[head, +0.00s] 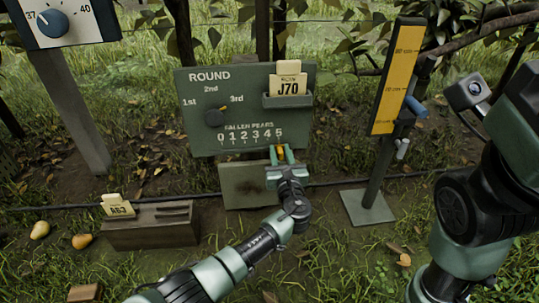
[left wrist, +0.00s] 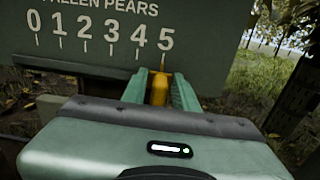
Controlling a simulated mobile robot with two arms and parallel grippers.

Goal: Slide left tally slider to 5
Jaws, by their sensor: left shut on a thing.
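The green board (head: 245,85) carries a "FALLEN PEARS" scale marked 0 to 5 along its lower edge. The tally slider (head: 281,152) is a small yellow-orange piece; in the left wrist view the slider (left wrist: 158,88) sits under the 5 mark, in line with its tick or very slightly left. My left gripper (head: 281,153) is shut on the slider; its green fingers (left wrist: 160,92) stand on both sides of it. Part of the slider is hidden between the fingers. My right arm is at the right edge of the head view; its fingertips are not visible.
A yellow gauge post (head: 396,75) stands to the right. A wooden box (head: 152,226) with an A63 card and two pears (head: 82,241) lie at left.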

